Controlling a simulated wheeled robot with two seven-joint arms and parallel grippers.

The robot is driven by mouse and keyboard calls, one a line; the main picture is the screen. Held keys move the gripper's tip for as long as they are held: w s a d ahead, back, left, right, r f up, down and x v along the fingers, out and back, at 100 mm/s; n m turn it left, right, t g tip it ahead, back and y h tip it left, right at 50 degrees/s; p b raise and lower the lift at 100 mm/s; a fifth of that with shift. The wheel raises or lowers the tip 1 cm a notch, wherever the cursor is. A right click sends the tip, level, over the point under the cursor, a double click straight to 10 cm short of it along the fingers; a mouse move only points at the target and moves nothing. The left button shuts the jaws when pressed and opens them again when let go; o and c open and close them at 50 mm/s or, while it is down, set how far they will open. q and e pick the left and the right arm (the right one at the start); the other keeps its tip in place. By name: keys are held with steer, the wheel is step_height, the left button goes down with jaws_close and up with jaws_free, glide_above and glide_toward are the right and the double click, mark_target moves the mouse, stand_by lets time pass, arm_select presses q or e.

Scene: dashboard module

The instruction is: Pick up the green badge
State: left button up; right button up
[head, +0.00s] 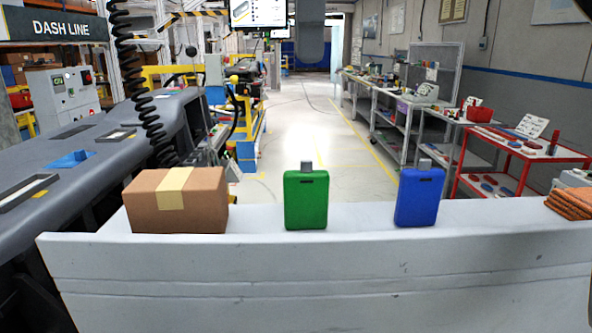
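The green badge (306,200) stands upright on the pale grey ledge (330,258) near the middle of the head view. It has a grey clip on top and a dark slot near its upper edge. A blue badge (419,198) of similar shape stands to its right, with a clear gap between them. I can make out neither of my grippers in the head view, and nothing is touching the green badge.
A taped cardboard box (176,200) sits left of the green badge. A stack of orange-brown cloths (569,203) lies at the ledge's right end. The dark dashboard (95,150) and a hanging black coiled cable (140,75) are at left. Ledge space between the items is free.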

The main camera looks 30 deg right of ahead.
mark_target(306, 171)
step_height(306, 171, down, 9)
steer(key=shift+w+r+b, duration=0.1)
steer(key=shift+r+b, duration=0.1)
steer(key=shift+b, duration=0.7)
steer(key=shift+s+a+f, duration=0.1)
steer(key=shift+s+f, duration=0.05)
steer(key=shift+f, duration=1.1)
steer(key=shift+s+f, duration=0.1)
steer(key=shift+f, duration=1.15)
jaws_close()
